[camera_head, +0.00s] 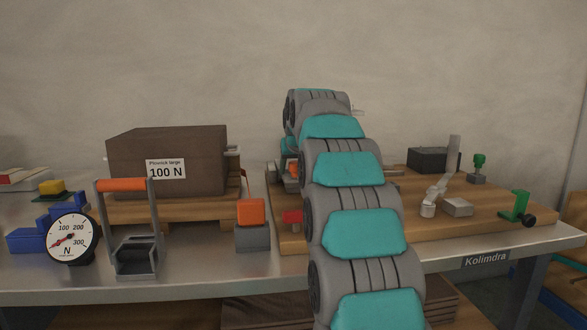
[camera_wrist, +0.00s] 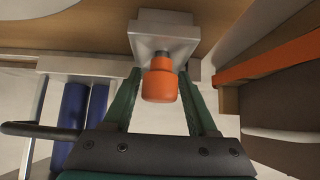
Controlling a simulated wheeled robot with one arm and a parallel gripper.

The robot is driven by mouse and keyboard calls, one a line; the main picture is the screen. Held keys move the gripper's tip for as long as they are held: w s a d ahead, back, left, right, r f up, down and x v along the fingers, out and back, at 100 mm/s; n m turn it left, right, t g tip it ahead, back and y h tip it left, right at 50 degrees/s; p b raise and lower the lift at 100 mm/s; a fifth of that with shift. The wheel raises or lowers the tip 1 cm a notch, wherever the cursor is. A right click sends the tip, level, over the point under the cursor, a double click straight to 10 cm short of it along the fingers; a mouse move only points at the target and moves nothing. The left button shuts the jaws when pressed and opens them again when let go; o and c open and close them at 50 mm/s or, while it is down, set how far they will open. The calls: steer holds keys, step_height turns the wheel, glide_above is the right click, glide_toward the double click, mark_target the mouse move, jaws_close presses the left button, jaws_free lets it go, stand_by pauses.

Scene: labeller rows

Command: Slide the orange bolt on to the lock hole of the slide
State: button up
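The orange bolt (camera_wrist: 160,84) shows in the wrist view as a short rounded knob with a dark grey neck. The neck meets a pale metal block (camera_wrist: 163,36) on a wooden surface. My gripper (camera_wrist: 162,74) has its two green fingers on either side of the knob, with a visible gap at each side. It is open and holds nothing. In the head view my arm hides the gripper. A small patch of orange (camera_head: 292,168) beside grey metal shows at the arm's left edge; I cannot tell whether it is the bolt. The lock hole is not visible.
In the head view, a brown 100 N box (camera_head: 167,160), a lever with an orange handle (camera_head: 122,184), a round gauge (camera_head: 70,238) and an orange block (camera_head: 250,212) stand left of my arm. A wooden board (camera_head: 480,222) with small clamps lies right. An orange bar (camera_wrist: 270,58) runs along the wrist view's right.

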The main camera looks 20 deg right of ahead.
steer(key=shift+o, duration=0.3)
steer(key=shift+f, duration=0.25)
steer(key=v, duration=0.8)
steer(key=shift+r, duration=0.15)
